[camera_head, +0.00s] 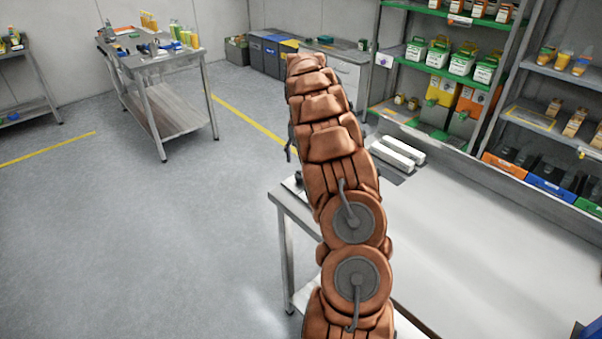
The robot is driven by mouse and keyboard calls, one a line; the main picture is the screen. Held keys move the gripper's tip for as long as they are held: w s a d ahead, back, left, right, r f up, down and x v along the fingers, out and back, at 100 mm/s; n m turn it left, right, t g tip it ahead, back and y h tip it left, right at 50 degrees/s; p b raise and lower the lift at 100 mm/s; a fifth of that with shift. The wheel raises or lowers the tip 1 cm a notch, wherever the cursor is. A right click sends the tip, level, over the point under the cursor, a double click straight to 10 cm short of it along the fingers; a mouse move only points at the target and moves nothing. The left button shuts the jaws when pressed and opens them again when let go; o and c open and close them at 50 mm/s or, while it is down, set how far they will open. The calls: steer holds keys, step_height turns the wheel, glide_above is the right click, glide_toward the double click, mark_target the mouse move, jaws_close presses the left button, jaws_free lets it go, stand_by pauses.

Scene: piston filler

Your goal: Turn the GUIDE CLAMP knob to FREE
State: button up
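I do not see the GUIDE CLAMP knob or its FREE marking in the head view. My copper-coloured arm stretches up the middle of the picture and covers part of the bench. I cannot make out my gripper or its fingers. Small dark parts (290,146) show at the left edge of my arm, above the bench's far left corner, and are too hidden to identify.
Shelves (470,80) with boxes and bottles stand behind. A metal cart (165,65) stands far left. Grey floor (130,230) is open on the left.

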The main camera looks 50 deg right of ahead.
mark_target(301, 174)
step_height(301, 174, down, 7)
steer(key=shift+f+p, duration=0.15)
steer(key=shift+p, duration=1.05)
steer(key=c, duration=1.1)
steer(key=shift+c, duration=0.2)
